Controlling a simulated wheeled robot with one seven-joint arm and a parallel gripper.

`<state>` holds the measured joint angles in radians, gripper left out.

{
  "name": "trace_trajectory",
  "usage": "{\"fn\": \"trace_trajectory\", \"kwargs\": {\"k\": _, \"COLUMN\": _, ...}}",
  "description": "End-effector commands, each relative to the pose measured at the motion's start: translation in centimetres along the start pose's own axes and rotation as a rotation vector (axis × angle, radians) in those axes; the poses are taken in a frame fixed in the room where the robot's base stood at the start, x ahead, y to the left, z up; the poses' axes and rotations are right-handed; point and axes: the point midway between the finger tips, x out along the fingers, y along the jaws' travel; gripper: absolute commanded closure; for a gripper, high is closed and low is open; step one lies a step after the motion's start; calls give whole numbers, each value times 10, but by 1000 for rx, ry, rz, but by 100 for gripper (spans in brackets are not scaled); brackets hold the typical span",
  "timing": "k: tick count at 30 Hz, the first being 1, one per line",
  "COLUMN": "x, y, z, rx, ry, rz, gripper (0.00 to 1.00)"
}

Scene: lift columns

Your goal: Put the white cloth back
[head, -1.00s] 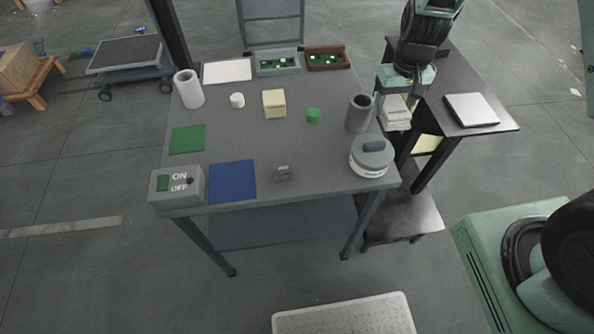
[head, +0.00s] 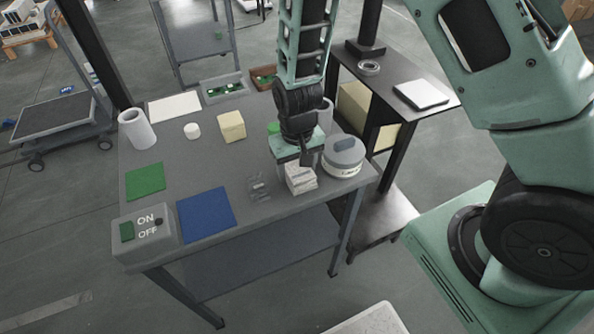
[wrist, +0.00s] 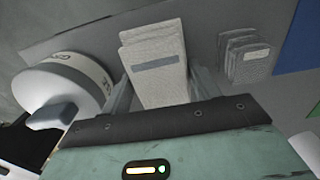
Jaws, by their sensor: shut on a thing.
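The white cloth (head: 301,180) is a folded stack with a grey label, seen larger in the wrist view (wrist: 155,48). My gripper (head: 299,165) is shut on it, with one finger on each side in the wrist view (wrist: 162,88). The cloth is over the front right part of the grey table (head: 285,205). I cannot tell whether it touches the tabletop. A small grey folded stack (head: 258,189) lies to its left, apart from it; it also shows in the wrist view (wrist: 246,55).
A round white tub with a grey lid (head: 343,155) stands close to the right of the cloth. A blue mat (head: 206,214), a green mat (head: 145,181) and an ON/OFF box (head: 143,236) are farther left. A dark side table (head: 440,107) stands at the right.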

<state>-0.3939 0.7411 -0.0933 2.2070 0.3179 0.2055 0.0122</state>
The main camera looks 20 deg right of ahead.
Motion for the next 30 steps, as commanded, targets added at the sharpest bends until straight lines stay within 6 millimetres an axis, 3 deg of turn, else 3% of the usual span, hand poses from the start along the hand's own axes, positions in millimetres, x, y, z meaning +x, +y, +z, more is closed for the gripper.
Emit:
{"fn": "trace_trajectory", "kwargs": {"k": 4, "x": 17, "y": 0, "z": 0, "rx": 2, "ry": -2, "rz": 0, "gripper": 60}}
{"fn": "trace_trajectory", "kwargs": {"k": 16, "x": 22, "y": 0, "z": 0, "rx": 1, "ry": 0, "rz": 0, "gripper": 60}}
{"fn": "trace_trajectory", "kwargs": {"k": 17, "x": 22, "y": 0, "z": 0, "rx": 1, "ry": 0, "rz": 0, "gripper": 36}}
{"fn": "trace_trajectory", "kwargs": {"k": 19, "x": 21, "y": 0, "z": 0, "rx": 1, "ry": 1, "rz": 0, "gripper": 17}}
{"fn": "trace_trajectory", "kwargs": {"k": 30, "x": 16, "y": 0, "z": 0, "rx": 0, "ry": 1, "rz": 0, "gripper": 17}}
